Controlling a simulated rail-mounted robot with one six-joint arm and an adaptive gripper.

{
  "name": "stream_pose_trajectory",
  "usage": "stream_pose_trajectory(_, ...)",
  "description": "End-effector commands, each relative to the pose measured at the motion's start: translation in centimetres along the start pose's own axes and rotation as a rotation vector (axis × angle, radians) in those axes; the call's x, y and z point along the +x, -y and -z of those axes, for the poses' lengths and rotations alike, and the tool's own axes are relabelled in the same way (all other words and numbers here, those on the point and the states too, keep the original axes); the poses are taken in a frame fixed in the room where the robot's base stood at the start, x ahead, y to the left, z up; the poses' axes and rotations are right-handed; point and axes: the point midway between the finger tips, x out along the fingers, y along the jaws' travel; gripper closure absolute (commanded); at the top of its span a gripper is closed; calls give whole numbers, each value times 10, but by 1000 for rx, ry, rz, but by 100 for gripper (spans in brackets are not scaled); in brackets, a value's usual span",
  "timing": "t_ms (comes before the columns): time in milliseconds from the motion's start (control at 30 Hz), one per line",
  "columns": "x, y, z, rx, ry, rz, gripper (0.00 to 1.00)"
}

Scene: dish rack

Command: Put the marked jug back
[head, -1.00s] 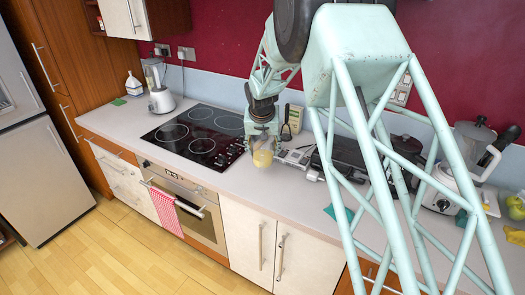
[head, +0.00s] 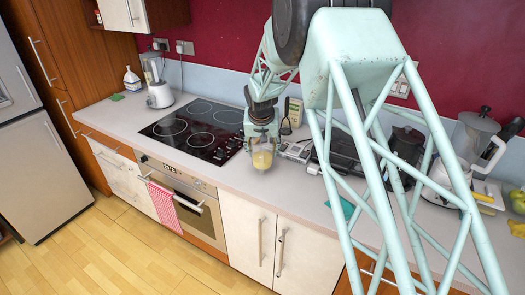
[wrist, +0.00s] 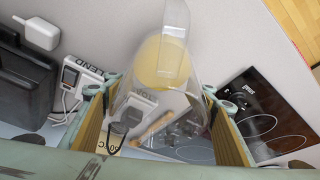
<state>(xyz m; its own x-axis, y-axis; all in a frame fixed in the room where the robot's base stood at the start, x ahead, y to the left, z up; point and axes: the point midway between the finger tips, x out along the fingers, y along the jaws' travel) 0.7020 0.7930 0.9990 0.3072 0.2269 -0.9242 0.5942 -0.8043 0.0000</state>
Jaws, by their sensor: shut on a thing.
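A clear jug (head: 262,159) with yellow contents hangs below my gripper (head: 262,143) in the head view, over the counter near the right side of the hob. I cannot tell whether its bottom touches the counter. In the wrist view the see-through jug (wrist: 168,62) sits between the two fingers of my gripper (wrist: 160,108), which is shut on it. The yellow contents show toward its far end. No mark on the jug can be made out. A blender base with a jug-like top (head: 158,92) stands at the back left of the counter.
The black hob (head: 197,132) lies left of the jug. A small device (head: 296,151) with a dark box (head: 342,150) is close on the right. A white appliance (head: 470,150) stands farther right. Bare counter (head: 240,185) lies in front.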

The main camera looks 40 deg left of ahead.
Motion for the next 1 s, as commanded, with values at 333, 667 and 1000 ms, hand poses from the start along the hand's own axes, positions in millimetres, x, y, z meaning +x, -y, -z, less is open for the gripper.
stream_pose_trajectory(333, 4, 0, -1, 0, -1, 1, 65)
stream_pose_trajectory(667, 5, 0, -1, 0, -1, 1, 65)
stream_pose_trajectory(1000, 12, 0, -4, 0, -1, 1, 65)
